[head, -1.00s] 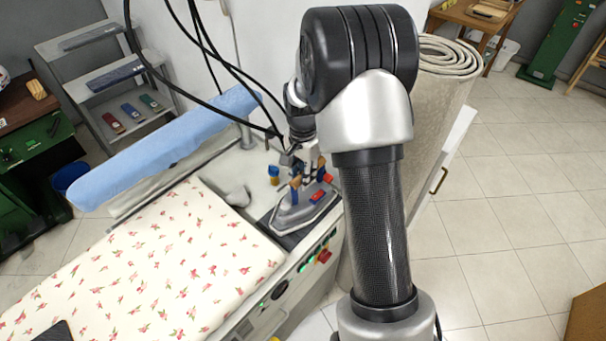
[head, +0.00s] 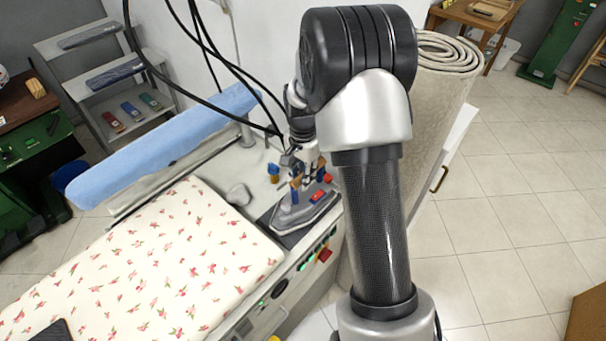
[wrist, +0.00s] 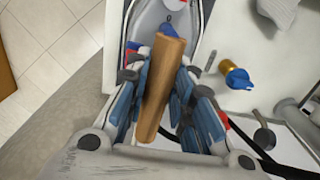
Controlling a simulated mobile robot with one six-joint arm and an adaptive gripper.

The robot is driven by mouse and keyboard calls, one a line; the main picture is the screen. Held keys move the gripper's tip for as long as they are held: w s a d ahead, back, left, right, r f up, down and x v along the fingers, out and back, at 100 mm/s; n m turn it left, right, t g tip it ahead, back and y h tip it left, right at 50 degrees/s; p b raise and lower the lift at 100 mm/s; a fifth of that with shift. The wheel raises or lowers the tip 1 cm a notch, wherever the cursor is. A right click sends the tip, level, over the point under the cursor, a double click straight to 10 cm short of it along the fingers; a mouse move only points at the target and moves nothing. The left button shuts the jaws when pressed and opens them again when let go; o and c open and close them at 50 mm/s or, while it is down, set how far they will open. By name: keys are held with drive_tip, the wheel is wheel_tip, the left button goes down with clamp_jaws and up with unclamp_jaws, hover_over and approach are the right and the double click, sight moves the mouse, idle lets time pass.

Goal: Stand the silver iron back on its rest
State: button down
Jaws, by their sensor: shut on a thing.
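The silver iron (head: 305,210) sits over a dark rest (head: 272,217) at the right end of the ironing table, its soleplate down and about level. Whether its sole fully touches the rest cannot be told. It has a red part on its body and a wooden handle (wrist: 165,85). My gripper (wrist: 160,100) is shut on the wooden handle, with blue-padded fingers on both sides of it. In the head view my gripper (head: 307,176) is above the iron, partly hidden by my arm.
A floral padded board (head: 140,265) lies left of the iron. A blue sleeve board (head: 165,145) runs behind it. Black cables hang overhead. A rolled carpet (head: 435,100) stands at right.

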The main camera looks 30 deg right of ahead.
drive_tip(key=shift+w+f, duration=0.1)
idle(0.4)
drive_tip(key=c, duration=1.4)
unclamp_jaws()
drive_tip(key=shift+f, duration=0.1)
drive_tip(key=shift+o, duration=0.4)
drive_tip(key=shift+o, duration=0.6)
drive_tip(key=shift+s+f, duration=0.2)
drive_tip(key=shift+s, duration=0.1)
drive_tip(key=o, duration=0.7)
drive_tip(key=shift+w+r, duration=0.1)
drive_tip(key=shift+r, duration=0.05)
